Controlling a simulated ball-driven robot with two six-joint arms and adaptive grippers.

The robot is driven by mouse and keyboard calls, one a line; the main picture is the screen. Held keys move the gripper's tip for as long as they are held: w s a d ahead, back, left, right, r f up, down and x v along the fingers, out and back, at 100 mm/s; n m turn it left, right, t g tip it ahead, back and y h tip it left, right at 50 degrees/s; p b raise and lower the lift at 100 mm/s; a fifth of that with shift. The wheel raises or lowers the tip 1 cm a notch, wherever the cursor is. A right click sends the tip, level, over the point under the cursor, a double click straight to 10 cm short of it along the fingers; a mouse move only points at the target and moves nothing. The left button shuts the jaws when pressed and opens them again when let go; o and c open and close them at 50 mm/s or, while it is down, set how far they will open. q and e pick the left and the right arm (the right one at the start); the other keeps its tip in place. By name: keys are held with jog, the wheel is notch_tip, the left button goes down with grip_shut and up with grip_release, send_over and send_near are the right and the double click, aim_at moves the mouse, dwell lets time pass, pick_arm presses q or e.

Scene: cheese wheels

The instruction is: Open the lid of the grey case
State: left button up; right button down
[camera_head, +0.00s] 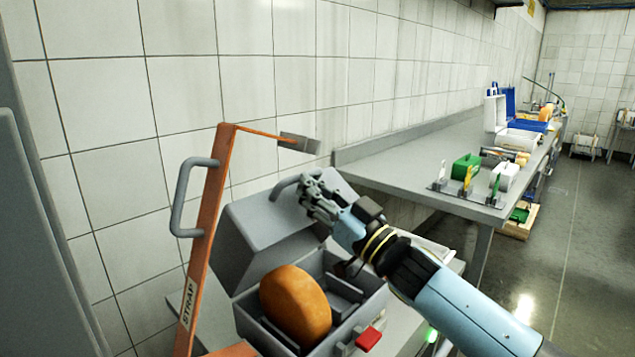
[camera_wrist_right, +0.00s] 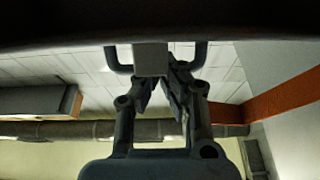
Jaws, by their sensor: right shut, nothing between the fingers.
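The grey case (camera_head: 376,302) stands open on a grey surface. Its lid (camera_head: 250,237) is raised and tilted back toward the tiled wall. An orange cheese wheel (camera_head: 295,305) sits inside the case. A red latch (camera_head: 368,339) is on the case's front. My right gripper (camera_head: 308,192) is shut and empty at the raised lid, beside its grey handle (camera_head: 285,186); I cannot tell if they touch. In the right wrist view the shut fingers (camera_wrist_right: 160,70) are close to a grey bar handle (camera_wrist_right: 112,60). My left gripper is not in view.
An orange strap (camera_head: 203,245) marked STRAP, with a grey handle (camera_head: 185,198), stands upright left of the lid. A long grey table (camera_head: 400,160) along the wall carries a green box (camera_head: 466,167), a white box (camera_head: 505,176) and other cases.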

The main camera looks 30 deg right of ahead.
aim_at(295, 195)
jog(key=shift+g, duration=0.3)
jog(key=p+x, duration=0.4)
jog(key=shift+w+r, duration=0.25)
jog(key=shift+r, duration=0.2)
jog(key=shift+w+a+r+b, duration=0.15)
jog(key=shift+w+a, duration=0.25)
jog(key=shift+w, duration=0.65)
jog(key=shift+w+a+f+b, duration=0.1)
jog(key=shift+w+a, duration=0.3)
jog(key=shift+w, duration=0.65)
jog(key=shift+w+a+r+b, duration=0.15)
jog(key=shift+w+a, duration=0.25)
jog(key=shift+w, duration=0.65)
jog(key=shift+f, duration=0.1)
